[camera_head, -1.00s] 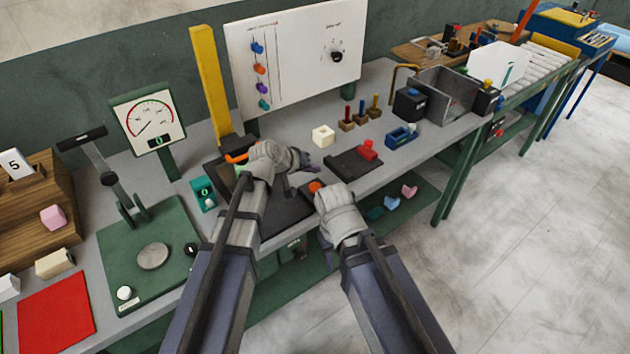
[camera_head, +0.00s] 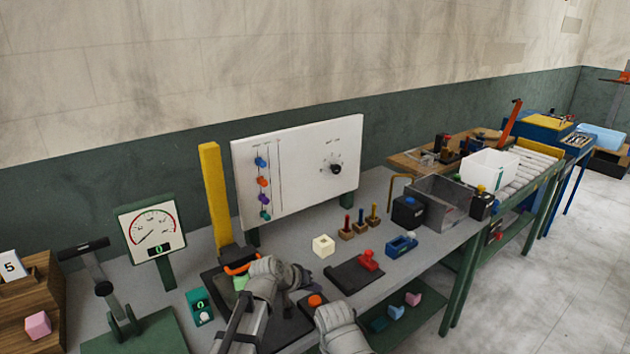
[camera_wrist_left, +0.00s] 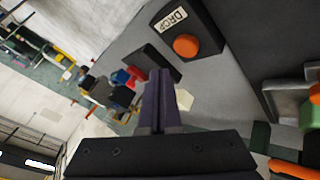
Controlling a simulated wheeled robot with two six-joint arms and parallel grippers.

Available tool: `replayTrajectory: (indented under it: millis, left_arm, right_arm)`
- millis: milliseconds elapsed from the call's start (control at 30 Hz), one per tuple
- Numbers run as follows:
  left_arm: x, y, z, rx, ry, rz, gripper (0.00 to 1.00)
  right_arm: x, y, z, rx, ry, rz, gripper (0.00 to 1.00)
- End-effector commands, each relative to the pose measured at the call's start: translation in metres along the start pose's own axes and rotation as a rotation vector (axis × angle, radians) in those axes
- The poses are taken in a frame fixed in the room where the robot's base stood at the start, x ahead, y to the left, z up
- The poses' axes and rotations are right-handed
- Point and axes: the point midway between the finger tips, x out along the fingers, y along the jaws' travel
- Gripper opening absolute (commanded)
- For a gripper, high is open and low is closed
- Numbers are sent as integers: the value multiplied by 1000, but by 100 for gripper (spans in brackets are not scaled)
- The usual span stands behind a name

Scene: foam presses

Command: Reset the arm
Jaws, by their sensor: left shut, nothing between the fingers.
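My left gripper (camera_head: 306,281) is over the dark base of the yellow-columned press (camera_head: 214,195), close to the orange button (camera_head: 315,300). In the left wrist view its fingers (camera_wrist_left: 160,88) are together with nothing between them. That view also shows the orange button (camera_wrist_left: 186,46) on a black box marked DROP, apart from the fingers. My right gripper is at the bottom of the head view, near the bench's front edge; its wrist shows but its fingers are hidden. A green block (camera_head: 240,283) sits by the press's orange handle (camera_head: 242,266), partly behind my left wrist.
A white panel (camera_head: 300,170) and a dial gauge (camera_head: 152,232) stand at the back. A cream block (camera_head: 323,246), a black plate with a red knob (camera_head: 368,260) and a blue device (camera_head: 401,245) lie to the right. The floor at right is clear.

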Motion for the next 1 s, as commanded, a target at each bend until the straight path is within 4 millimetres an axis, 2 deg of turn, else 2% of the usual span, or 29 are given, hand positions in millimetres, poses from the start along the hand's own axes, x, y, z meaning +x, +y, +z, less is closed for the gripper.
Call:
replayTrajectory:
  millis: [100,200,300,400,500,600,1000]
  left_arm:
    - [-11,2,66,96,-157,-85,0]
    - [-29,-7,124,185,-316,-197,0]
    - [-52,-20,171,256,-455,-312,0]
    - [-76,-33,202,302,-558,-413,0]
    - [-93,-41,220,327,-622,-484,0]
    - [-101,-45,226,336,-651,-519,0]
    - [-102,-46,226,337,-656,-524,0]
  right_arm:
    - [0,0,0,0,0,0,47]
    - [0,0,0,0,0,0,47]
    - [0,0,0,0,0,0,47]
    - [0,0,0,0,0,0,47]
    - [0,0,0,0,0,0,47]
    - [0,0,0,0,0,0,47]
    - [0,0,0,0,0,0,47]
